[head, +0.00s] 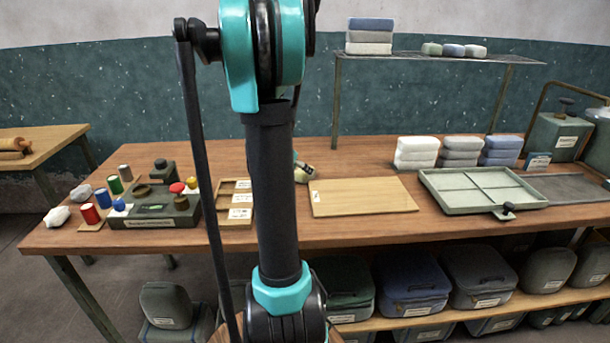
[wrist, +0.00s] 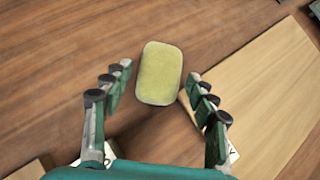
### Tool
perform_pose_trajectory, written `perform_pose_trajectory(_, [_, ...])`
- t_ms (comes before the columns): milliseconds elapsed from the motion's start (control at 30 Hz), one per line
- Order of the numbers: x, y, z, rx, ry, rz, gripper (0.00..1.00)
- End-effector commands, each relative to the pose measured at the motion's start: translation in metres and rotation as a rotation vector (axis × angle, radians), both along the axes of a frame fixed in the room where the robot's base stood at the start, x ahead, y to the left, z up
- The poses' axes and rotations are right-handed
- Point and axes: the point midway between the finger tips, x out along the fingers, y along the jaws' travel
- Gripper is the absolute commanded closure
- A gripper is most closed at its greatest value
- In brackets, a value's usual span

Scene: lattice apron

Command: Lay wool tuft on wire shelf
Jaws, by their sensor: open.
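A whitish lump (head: 57,217) that looks like a wool tuft lies at the table's left front corner, with a greyer lump (head: 82,193) behind it. I cannot tell for sure which is the wool tuft. The wire shelf (head: 420,58) stands raised on thin legs at the back right of the table. My gripper (wrist: 157,92) is open over the wooden table. A yellow-green rounded block (wrist: 160,73) lies on the table ahead of and partly between its fingertips, not gripped. My arm hides much of the gripper in the head view.
The wire shelf bears folded cloths (head: 370,36) at left and small rolls (head: 453,50) in its middle. A wooden board (head: 362,196), a green divided tray (head: 480,188) and towel stacks (head: 417,152) fill the table's right. Spools (head: 89,213) and a dark organizer (head: 152,214) stand left.

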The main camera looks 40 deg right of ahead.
Motion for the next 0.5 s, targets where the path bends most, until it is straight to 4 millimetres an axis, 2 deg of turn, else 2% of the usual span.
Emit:
perform_pose_trajectory(200, [0.005,-0.02,-0.019,0.0,0.0,-0.001,0.42])
perform_pose_trajectory(500, [0.007,-0.025,-0.025,0.0,-0.001,-0.001,0.42])
